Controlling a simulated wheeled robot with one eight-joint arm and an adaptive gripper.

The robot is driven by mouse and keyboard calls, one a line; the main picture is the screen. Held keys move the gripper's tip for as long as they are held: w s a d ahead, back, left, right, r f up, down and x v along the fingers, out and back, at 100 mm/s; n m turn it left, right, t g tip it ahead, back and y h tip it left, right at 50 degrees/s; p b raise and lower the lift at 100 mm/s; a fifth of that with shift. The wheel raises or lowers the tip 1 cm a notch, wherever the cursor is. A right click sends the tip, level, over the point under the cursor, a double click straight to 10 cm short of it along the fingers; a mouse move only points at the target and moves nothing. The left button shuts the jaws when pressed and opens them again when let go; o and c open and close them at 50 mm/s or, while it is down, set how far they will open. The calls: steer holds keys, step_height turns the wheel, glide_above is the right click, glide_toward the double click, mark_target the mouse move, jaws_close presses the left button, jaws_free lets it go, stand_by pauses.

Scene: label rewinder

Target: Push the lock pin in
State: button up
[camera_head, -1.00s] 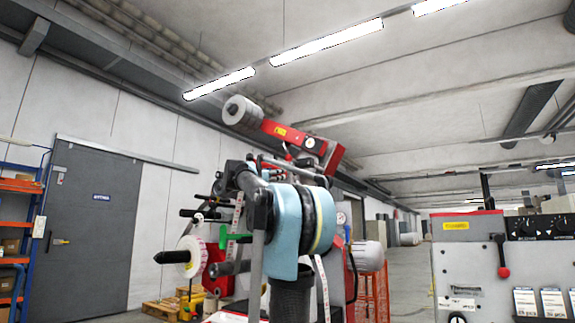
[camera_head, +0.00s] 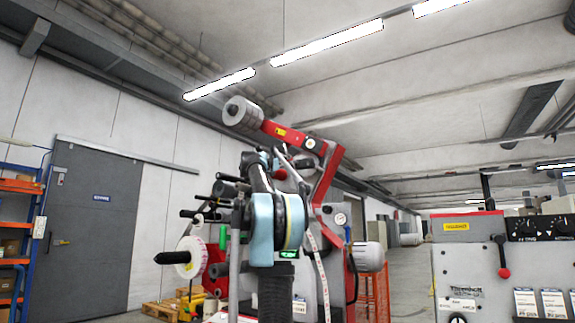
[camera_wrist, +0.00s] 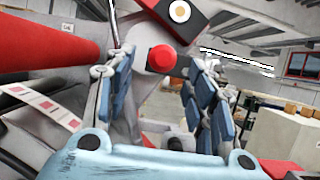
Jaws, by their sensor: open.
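A round red knob (camera_wrist: 161,58), which looks like the lock pin's head, sits on a pale grey machine face in the wrist view. It appears between the two blue fingers of my gripper (camera_wrist: 159,82), which is open with nothing held. I cannot tell how far the knob is from the fingertips or how far it stands out. In the head view, a small red knob (camera_head: 281,174) shows close to my gripper (camera_head: 281,160). My own arm hides much of the label rewinder (camera_head: 327,190) there.
A thick red bar (camera_wrist: 50,40) and a label strip (camera_wrist: 45,104) lie left of the fingers in the wrist view. The head view shows a white label roll (camera_head: 190,257) at left and a control cabinet (camera_head: 470,262) at right.

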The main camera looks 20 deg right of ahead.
steer(key=shift+x, duration=3.3)
